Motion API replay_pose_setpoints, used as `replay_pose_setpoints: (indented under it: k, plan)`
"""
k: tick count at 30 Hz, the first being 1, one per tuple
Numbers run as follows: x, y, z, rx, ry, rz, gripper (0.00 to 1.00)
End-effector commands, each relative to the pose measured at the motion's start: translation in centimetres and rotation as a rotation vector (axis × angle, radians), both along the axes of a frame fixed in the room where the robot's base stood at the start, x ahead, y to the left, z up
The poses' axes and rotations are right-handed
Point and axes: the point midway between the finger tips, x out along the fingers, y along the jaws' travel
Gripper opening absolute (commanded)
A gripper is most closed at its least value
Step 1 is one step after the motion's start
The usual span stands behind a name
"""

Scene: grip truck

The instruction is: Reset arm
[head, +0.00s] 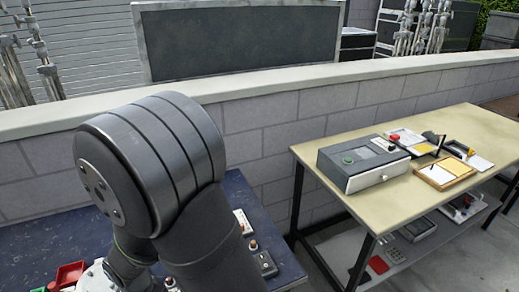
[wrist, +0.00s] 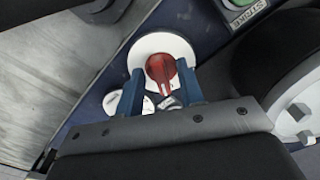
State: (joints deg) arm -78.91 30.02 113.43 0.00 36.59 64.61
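In the wrist view my gripper (wrist: 159,70) shows two blue fingers spread apart. A red knob (wrist: 161,68) on a round white plate (wrist: 164,42) shows between and just past the fingertips. The right finger appears very close to the knob, and I cannot tell whether it touches. White round labels (wrist: 117,104) lie partly behind the left finger. In the head view my own dark arm link (head: 150,165) fills the left middle and hides the gripper and the knob.
In the wrist view a green button by a "STRIKE" label (wrist: 250,18) is at the upper right, above a dark round part. In the head view a dark blue worktop (head: 40,240) lies below my arm. A beige table (head: 410,195) with a grey box (head: 362,160) stands right.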

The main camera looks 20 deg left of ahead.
Motion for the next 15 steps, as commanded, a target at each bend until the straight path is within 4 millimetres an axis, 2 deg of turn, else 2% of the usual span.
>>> replay_pose_setpoints:
  k: [15]
  plan:
    - [0.12, -0.21, 0.2, 0.001, 0.0, 0.424, 0.35]
